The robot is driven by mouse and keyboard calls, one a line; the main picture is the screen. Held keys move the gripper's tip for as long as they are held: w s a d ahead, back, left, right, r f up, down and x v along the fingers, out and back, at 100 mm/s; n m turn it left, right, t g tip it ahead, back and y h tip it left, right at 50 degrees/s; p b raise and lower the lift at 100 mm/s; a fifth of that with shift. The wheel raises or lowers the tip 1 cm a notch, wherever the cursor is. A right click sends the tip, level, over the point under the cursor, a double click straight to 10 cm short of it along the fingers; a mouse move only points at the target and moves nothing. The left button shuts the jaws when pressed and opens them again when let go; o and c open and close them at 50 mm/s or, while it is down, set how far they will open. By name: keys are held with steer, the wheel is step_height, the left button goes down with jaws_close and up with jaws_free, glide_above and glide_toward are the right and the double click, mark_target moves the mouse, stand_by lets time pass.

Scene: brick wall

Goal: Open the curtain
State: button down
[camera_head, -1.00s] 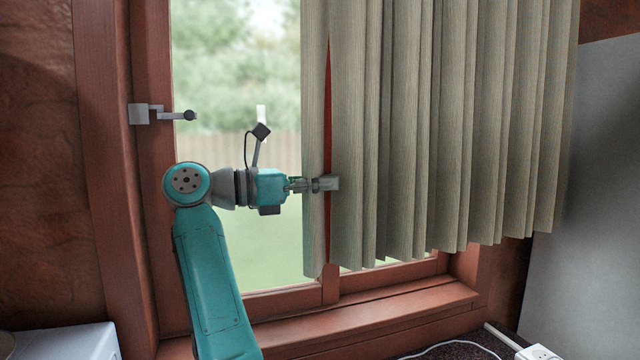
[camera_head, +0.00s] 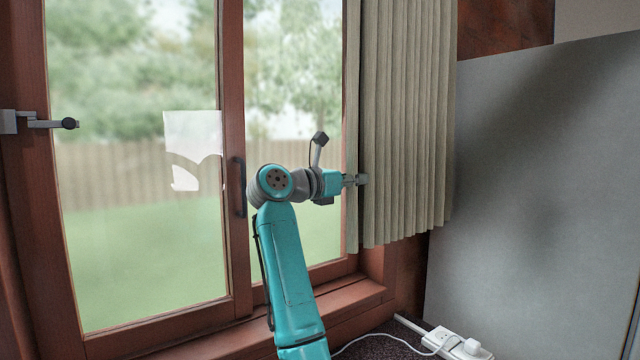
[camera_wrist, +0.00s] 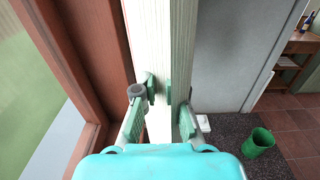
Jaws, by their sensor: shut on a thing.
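The beige pleated curtain (camera_head: 408,120) hangs bunched at the right side of the window, and both window panes to its left are uncovered. My gripper (camera_head: 361,180) is at the curtain's left edge, below its mid-height. In the wrist view my gripper (camera_wrist: 168,110) has a finger on each side of the curtain's edge (camera_wrist: 160,40), shut on the cloth. The far side of the curtain's folds is hidden.
A window handle (camera_head: 239,187) is on the middle frame. A grey panel (camera_head: 540,190) stands right of the curtain. A power strip (camera_head: 455,342) with a white cable lies below. A green bin (camera_wrist: 258,142) stands on the floor.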

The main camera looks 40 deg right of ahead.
steer(key=d, duration=1.3)
steer(key=c, duration=1.3)
jaws_free()
steer(key=shift+o, duration=0.3)
steer(key=a, duration=1.2)
